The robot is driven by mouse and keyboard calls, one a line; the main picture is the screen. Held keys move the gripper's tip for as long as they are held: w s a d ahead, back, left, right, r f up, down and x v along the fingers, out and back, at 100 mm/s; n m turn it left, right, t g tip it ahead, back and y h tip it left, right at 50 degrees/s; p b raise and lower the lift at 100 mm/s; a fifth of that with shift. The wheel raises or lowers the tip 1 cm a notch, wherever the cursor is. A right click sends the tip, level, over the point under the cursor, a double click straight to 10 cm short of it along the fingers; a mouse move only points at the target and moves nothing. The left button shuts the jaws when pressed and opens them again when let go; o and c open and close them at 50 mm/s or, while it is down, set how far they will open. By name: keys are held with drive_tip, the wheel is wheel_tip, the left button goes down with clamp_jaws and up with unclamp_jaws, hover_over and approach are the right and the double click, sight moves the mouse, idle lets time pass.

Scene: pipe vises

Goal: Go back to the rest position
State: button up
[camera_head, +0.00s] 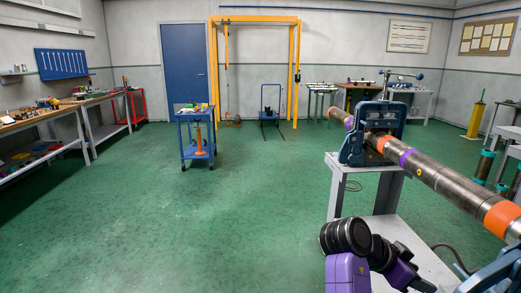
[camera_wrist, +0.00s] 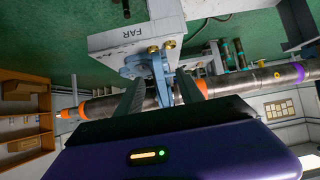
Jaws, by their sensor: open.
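My gripper (camera_wrist: 160,78) is open; its two dark fingers stand apart in the wrist view, with nothing seen gripped between them. The wrist view is turned over. Beyond the fingers are a blue vise (camera_wrist: 148,66), a grey support marked FAR (camera_wrist: 125,42), and a long steel pipe (camera_wrist: 240,81) with orange and purple bands. In the head view the pipe (camera_head: 440,178) runs through the far blue vise (camera_head: 356,146) towards the lower right. My purple and black arm shows at the bottom, beside the pipe stand; the fingers cannot be made out there.
A grey stand (camera_head: 402,203) carries the far vise. Part of another blue vise (camera_head: 492,277) shows at the lower right. A blue cart (camera_head: 197,146) stands back left, workbenches (camera_head: 45,150) line the left wall, and a yellow gantry (camera_head: 254,20) stands behind. The green floor between is clear.

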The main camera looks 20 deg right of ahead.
drive_tip(key=w+r+n+t+h, duration=0.2)
drive_tip(key=w+r+n+t, duration=0.3)
drive_tip(key=w+n+t, duration=0.5)
drive_tip(key=s+a+f+n+t+y+p, duration=0.15)
drive_tip(key=s+a+n+t+y, duration=0.35)
drive_tip(key=a, duration=0.5)
drive_tip(key=s+a+f+n+t+y+p, duration=0.1)
drive_tip(key=s+a+f+n+t+y, duration=0.1)
drive_tip(key=s+a+n+t+y, duration=0.45)
drive_tip(key=s+a+g+p, duration=0.1)
drive_tip(key=s+a, duration=0.3)
drive_tip(key=s, duration=0.4)
drive_tip(key=s+a+g+p, duration=0.1)
drive_tip(key=s+a, duration=0.3)
drive_tip(key=s, duration=0.5)
drive_tip(key=s+a+g+y+p, duration=0.1)
drive_tip(key=s+a+g, duration=0.1)
drive_tip(key=s+a, duration=0.3)
drive_tip(key=s+m, duration=0.1)
drive_tip(key=s, duration=0.2)
drive_tip(key=shift+s+f+p, duration=0.2)
drive_tip(key=shift+s+p, duration=0.1)
drive_tip(key=shift+s, duration=0.1)
drive_tip(key=shift+c, duration=0.3)
